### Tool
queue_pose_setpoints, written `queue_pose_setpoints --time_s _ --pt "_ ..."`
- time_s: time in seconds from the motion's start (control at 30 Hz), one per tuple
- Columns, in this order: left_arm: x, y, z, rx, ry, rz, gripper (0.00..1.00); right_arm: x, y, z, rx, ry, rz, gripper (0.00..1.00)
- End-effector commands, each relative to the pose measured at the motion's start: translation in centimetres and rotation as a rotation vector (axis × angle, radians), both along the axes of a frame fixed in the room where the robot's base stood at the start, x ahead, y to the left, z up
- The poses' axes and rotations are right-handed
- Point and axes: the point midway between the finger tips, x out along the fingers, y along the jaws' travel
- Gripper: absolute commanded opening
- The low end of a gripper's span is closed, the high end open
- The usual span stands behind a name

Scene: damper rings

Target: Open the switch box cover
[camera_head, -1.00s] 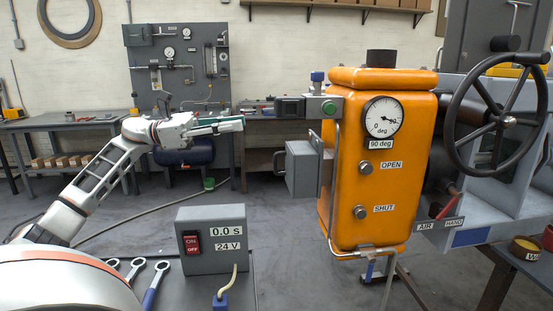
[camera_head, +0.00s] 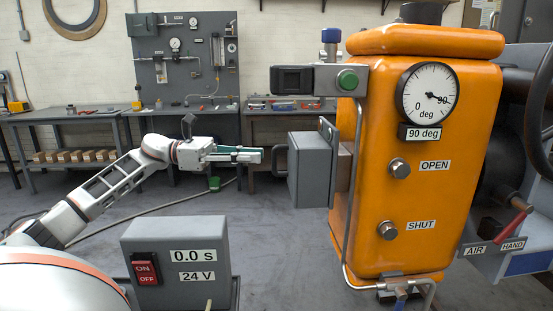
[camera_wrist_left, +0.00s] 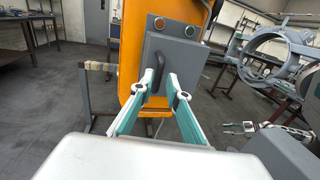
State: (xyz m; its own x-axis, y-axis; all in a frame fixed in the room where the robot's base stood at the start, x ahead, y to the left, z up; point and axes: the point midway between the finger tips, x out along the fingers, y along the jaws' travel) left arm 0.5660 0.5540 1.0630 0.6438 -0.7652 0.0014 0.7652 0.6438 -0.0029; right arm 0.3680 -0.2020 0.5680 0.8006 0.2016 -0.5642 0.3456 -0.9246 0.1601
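The grey switch box (camera_head: 312,168) is fixed to the left side of the orange actuator (camera_head: 420,150). Its cover faces left and appears closed, with a dark handle (camera_head: 277,160) on it. My left gripper (camera_head: 262,155) is level with the handle, just left of it, with a small apparent gap. In the left wrist view, the fingers of my left gripper (camera_wrist_left: 162,84) are apart and empty, pointing at the cover (camera_wrist_left: 185,62). The cover's handle lies ahead, near the fingertips. What looks like my right gripper (camera_wrist_left: 238,128) shows small at the right of that view; its fingers are unclear.
A power box (camera_head: 175,262) reading 0.0 s stands in front at lower left. A green button unit (camera_head: 320,80) juts out above the switch box. A pipe (camera_head: 352,200) runs down the actuator's left edge.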

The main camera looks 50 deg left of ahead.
Motion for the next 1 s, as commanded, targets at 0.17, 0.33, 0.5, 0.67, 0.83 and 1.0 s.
queue_pose_setpoints --time_s 0.17,0.33,0.5,0.67,0.83,1.0 --pt "1.9 -2.3 -0.5 0.004 0.006 -0.003 0.16 -0.7 0.0 -0.9 0.002 0.018 0.002 0.40" --pt "3.3 -3.9 -0.4 0.003 0.005 -0.002 0.16 -0.9 0.2 -1.1 0.007 0.023 0.004 0.40" --pt "3.8 -4.5 -0.2 0.000 0.003 -0.001 0.16 -0.3 0.4 -0.4 0.011 0.006 0.006 0.40" --pt "3.8 -4.5 -0.1 0.000 0.001 0.000 0.16 -0.2 0.4 -0.3 0.011 0.003 0.006 0.40" --pt "3.8 -4.5 -0.1 0.000 0.001 0.000 0.00 -0.2 0.4 -0.4 0.011 0.004 0.006 0.40" --pt "3.8 -4.5 -0.1 0.000 0.001 0.000 0.00 -0.2 0.4 -0.4 0.010 0.005 0.007 0.40"
